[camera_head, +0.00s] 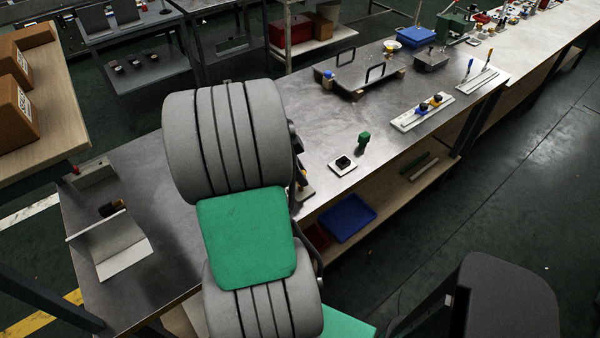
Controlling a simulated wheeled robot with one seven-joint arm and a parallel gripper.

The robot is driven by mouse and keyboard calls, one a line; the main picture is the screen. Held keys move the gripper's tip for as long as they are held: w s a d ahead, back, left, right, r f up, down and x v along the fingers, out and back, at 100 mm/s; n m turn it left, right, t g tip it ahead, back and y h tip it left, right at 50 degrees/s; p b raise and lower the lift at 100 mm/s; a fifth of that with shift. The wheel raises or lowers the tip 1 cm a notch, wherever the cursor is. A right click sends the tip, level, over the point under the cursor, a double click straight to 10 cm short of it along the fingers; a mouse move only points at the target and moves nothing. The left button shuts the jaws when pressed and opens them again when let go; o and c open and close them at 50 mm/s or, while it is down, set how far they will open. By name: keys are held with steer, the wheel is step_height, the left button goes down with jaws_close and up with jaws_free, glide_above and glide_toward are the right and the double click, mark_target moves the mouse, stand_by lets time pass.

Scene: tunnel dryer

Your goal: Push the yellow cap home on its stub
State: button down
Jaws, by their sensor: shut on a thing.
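A pale rail (408,124) lies on the metal bench right of centre. It carries several small pieces in blue, yellow and black. The small yellow piece (437,99) on it may be the yellow cap, but it is too small to tell how it sits on any stub. Another small blue and yellow piece (327,76) is at the left end of a dark plate with handles. My grey and green arm fills the middle of the view. My gripper cannot be made out; the arm seems to hide it and anything in it.
A green block (363,142) and a white plate with a black piece (342,166) stand near the bench's front edge. An angled white stand (108,246) is at the left. A blue tray (347,217) lies on the lower shelf. Bare bench lies around the rail.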

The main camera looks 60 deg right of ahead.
steer(key=shift+f+b, duration=1.7)
steer(key=shift+b, duration=0.15)
steer(key=c, duration=1.1)
jaws_free()
steer(key=v, duration=0.7)
steer(key=shift+w+a+r, duration=0.1)
steer(key=shift+r, duration=0.3)
